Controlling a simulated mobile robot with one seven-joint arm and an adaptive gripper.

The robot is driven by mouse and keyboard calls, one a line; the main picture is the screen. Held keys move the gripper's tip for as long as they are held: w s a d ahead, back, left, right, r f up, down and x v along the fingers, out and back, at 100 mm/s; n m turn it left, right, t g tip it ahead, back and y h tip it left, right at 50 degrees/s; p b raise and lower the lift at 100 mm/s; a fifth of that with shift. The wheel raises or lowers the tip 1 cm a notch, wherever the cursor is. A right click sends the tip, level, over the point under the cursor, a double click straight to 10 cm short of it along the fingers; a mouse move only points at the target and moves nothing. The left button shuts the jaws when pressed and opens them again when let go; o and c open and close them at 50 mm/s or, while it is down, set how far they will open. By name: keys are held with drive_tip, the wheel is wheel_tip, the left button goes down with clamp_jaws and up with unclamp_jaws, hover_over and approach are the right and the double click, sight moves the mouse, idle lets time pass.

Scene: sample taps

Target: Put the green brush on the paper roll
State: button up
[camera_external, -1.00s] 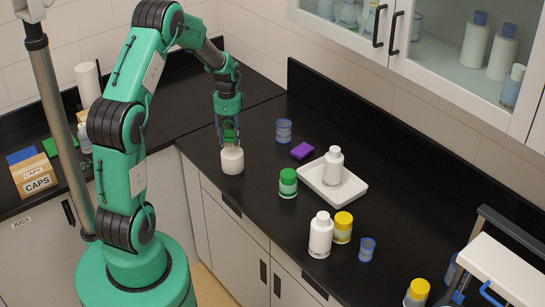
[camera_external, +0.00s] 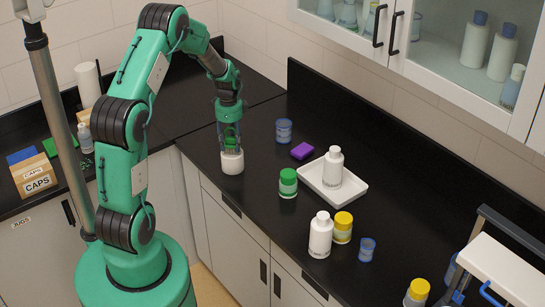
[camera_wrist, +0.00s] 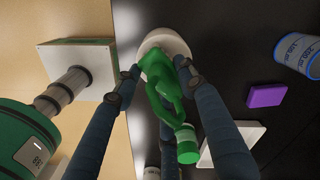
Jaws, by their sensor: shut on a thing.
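A short white roll, which looks like the paper roll (camera_external: 232,163), stands upright near the front edge of the black counter. In the wrist view its pale rounded top (camera_wrist: 168,40) shows behind the fingers. My gripper (camera_external: 231,147) points down directly over the roll. Its dark blue fingers are shut on the green brush (camera_wrist: 164,85), which also shows between the fingers in the external view (camera_external: 231,131). The brush's lower end is at the roll's top; I cannot tell whether they touch.
A green-capped jar (camera_external: 288,184), a purple block (camera_external: 302,151) and a blue beaker (camera_external: 284,130) stand to the right. A white tray (camera_external: 352,193) holds a white bottle (camera_external: 333,167). A taller white roll (camera_external: 88,83) stands at the back left. The counter behind my gripper is clear.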

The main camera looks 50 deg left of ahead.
sight(230, 138)
drive_tip(key=shift+f, duration=0.15)
drive_tip(key=o, duration=1.2)
drive_tip(key=shift+c, duration=0.2)
wheel_tip(230, 138, up, 12)
idle(0.3)
drive_tip(key=shift+r, duration=0.2)
